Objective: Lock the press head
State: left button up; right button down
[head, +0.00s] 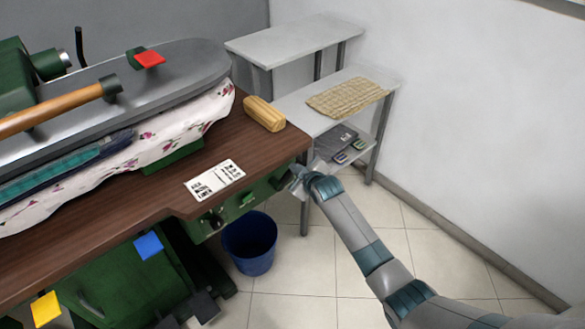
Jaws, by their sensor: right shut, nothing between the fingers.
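The press head (185,80) is a long grey plate at the upper left, lowered over a floral-covered board (190,125). A wooden handle (50,108) runs along its near side, and a red piece (150,59) sits on top. A teal flat item (60,175) lies between head and board. My right gripper (294,179) is shut and empty at the right end of the green front panel (245,200), below the table's right corner. It is small in view and I cannot tell whether it touches the panel. My left gripper is not in view.
A tan block (264,114) and a printed card (215,180) lie on the brown table (150,197). Blue (148,246) and yellow (46,308) pedals stand below. A blue bin (250,243) is under the edge. A grey shelf (285,101) stands behind; the floor at right is clear.

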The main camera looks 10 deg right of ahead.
pick_arm(q)
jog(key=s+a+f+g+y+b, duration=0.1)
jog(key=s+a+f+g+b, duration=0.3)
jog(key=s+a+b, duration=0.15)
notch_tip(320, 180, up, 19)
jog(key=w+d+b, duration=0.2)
jog(key=b, duration=0.6)
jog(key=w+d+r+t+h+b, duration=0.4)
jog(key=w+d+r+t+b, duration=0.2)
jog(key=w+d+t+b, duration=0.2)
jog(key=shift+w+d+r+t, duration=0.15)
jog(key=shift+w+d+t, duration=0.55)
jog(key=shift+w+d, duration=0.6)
pick_arm(e)
jog(key=w+d+f+m+g+y, duration=0.2)
jog(key=d+f+m+g+y, duration=0.1)
jog(key=f+m+y, duration=0.5)
jog(key=shift+f+g, duration=0.8)
jog(key=shift+f, duration=0.3)
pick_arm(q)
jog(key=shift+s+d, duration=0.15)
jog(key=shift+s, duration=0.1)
pick_arm(e)
jog(key=shift+d, duration=0.1)
